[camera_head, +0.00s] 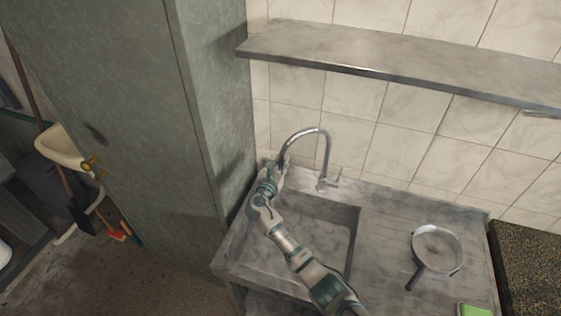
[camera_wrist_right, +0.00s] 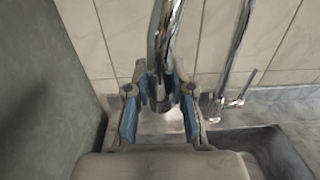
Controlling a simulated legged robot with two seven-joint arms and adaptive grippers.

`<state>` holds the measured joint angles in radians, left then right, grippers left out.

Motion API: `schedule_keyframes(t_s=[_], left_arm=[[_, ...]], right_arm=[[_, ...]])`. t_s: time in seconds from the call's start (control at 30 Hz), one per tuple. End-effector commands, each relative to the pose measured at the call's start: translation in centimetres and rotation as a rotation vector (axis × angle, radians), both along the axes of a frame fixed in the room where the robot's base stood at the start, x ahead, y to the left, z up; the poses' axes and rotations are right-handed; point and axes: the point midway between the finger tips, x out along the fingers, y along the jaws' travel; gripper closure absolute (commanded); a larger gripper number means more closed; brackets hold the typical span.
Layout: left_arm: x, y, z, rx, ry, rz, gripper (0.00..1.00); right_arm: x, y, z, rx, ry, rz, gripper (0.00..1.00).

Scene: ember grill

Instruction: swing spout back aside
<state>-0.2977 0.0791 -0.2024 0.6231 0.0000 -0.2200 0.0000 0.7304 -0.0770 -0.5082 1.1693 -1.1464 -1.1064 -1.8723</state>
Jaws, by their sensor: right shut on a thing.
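The curved metal spout (camera_head: 306,131) rises from the back of the sink counter and arches over to the left in the head view. My right gripper (camera_head: 283,162) is at the spout's downturned end, over the back left part of the sink. In the right wrist view the spout's end (camera_wrist_right: 166,40) comes down between the two blue-padded fingers of my right gripper (camera_wrist_right: 160,95), which are shut on it. The tap's base and small lever (camera_head: 328,182) stand to the right of the gripper. My left gripper is not in view.
The sink basin (camera_head: 325,235) lies below my right arm. A frying pan (camera_head: 437,247) and a green item (camera_head: 473,310) are on the counter at the right. A tall grey-green cabinet (camera_head: 150,120) stands close at the left. A metal shelf (camera_head: 400,62) hangs above.

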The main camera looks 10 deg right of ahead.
Motion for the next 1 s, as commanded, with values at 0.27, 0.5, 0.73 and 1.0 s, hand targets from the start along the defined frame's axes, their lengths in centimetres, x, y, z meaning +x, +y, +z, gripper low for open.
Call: schedule_keyframes(t_s=[0.27, 0.5, 0.73, 1.0], left_arm=[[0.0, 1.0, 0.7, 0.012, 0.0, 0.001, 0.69], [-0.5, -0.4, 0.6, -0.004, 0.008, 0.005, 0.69], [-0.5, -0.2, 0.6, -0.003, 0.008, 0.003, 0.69], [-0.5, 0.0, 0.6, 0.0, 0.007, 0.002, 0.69]], right_arm=[[-0.1, 0.7, -0.1, 0.0, 0.002, 0.018, 1.0], [0.0, 0.5, -0.2, 0.0, 0.002, 0.014, 1.0], [0.0, 0.6, -0.2, -0.001, 0.002, 0.016, 0.65], [0.0, 0.5, -0.2, -0.001, 0.003, 0.014, 0.52]])
